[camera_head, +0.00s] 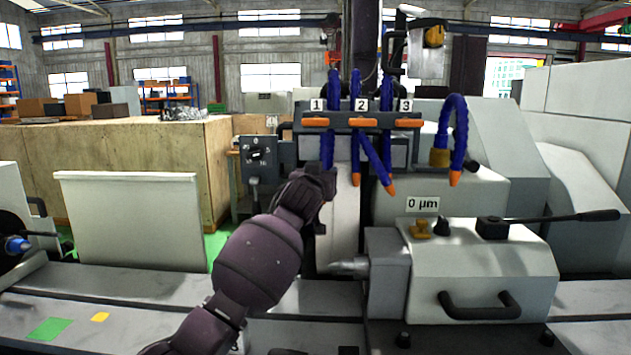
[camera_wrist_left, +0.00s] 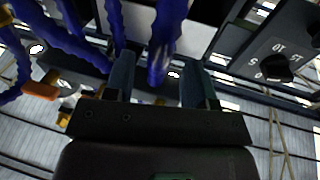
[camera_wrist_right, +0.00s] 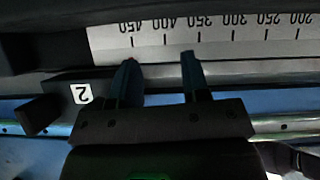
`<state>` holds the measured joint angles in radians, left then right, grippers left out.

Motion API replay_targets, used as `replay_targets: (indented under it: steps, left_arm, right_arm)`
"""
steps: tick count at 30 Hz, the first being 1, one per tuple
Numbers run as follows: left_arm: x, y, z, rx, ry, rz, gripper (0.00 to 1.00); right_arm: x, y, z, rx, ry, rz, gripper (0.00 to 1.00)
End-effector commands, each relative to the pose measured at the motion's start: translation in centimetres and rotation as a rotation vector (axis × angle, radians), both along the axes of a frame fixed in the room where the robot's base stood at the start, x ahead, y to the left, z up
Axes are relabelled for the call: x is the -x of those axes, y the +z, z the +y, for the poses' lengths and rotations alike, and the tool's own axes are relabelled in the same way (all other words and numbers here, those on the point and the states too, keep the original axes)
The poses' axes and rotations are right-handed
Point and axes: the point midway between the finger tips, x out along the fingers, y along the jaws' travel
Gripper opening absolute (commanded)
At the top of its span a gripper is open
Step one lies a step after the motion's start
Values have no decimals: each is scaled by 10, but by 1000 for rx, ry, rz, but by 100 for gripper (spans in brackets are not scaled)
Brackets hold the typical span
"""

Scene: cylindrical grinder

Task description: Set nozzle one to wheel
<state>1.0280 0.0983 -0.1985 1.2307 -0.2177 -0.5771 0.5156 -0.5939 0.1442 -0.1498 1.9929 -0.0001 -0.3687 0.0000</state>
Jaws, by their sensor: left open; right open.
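Nozzle one (camera_head: 328,148) is a blue segmented hose under the label "1"; its lower end is hidden behind my left gripper (camera_head: 324,185). In the left wrist view my left gripper (camera_wrist_left: 158,72) is open, and a blue hose (camera_wrist_left: 167,40) shows between its fingers; I cannot tell if they touch it. The pale grinding wheel (camera_head: 345,212) stands upright just right of this gripper, partly covered. Nozzle two (camera_head: 355,150) and a neighbouring blue hose (camera_head: 374,160) hang right of nozzle one with orange tips. My right gripper (camera_wrist_right: 158,75) is open and empty near a ruler scale.
A bracket with orange levers (camera_head: 362,122) carries the hoses. Another blue hose (camera_head: 459,120) hangs at right. A block labelled "2" (camera_wrist_right: 58,88) is beside my right gripper.

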Motion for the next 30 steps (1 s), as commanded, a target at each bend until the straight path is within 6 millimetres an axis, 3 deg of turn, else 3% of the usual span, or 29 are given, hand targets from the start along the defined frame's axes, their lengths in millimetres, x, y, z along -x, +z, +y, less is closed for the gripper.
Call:
replay_targets:
  steps: [13,30]
  left_arm:
    - [44,-3,8,0,-2,-1,51]
    - [49,-3,9,0,-1,0,51]
  right_arm:
    - [9,-4,-1,0,-6,20,43]
    - [-2,2,1,-2,0,-3,43]
